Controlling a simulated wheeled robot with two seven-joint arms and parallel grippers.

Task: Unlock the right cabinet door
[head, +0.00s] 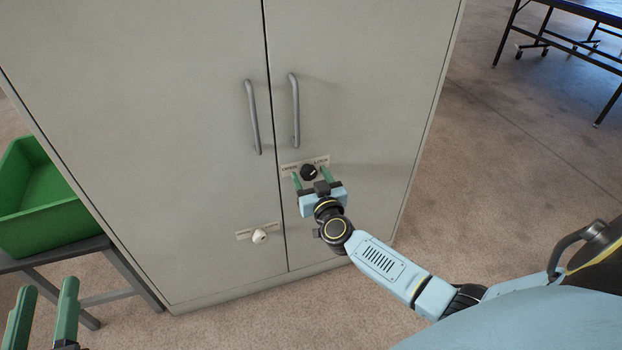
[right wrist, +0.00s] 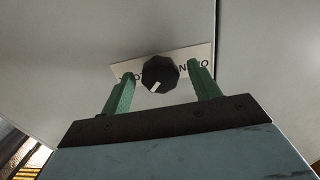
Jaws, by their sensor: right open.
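The right cabinet door (head: 365,85) is grey, shut, with a vertical bar handle (head: 295,110). Low on it is a black knob (head: 308,171) on a pale label plate (head: 289,170), whose lettering is partly hidden. In the right wrist view the knob (right wrist: 160,72) has a white mark pointing down and slightly left. My right gripper (head: 311,174) is open, its green fingers on either side of the knob; it also shows in the right wrist view (right wrist: 161,74), with gaps to the knob. My left gripper (head: 45,285) is open and empty at the lower left, away from the cabinet.
The left cabinet door (head: 170,110) is shut, with its own handle (head: 252,117) and a white knob (head: 260,236). A green crate (head: 40,225) stands on a dark stand (head: 62,256) at the left. A dark-framed table (head: 575,45) stands far right. Floor right of the cabinet is clear.

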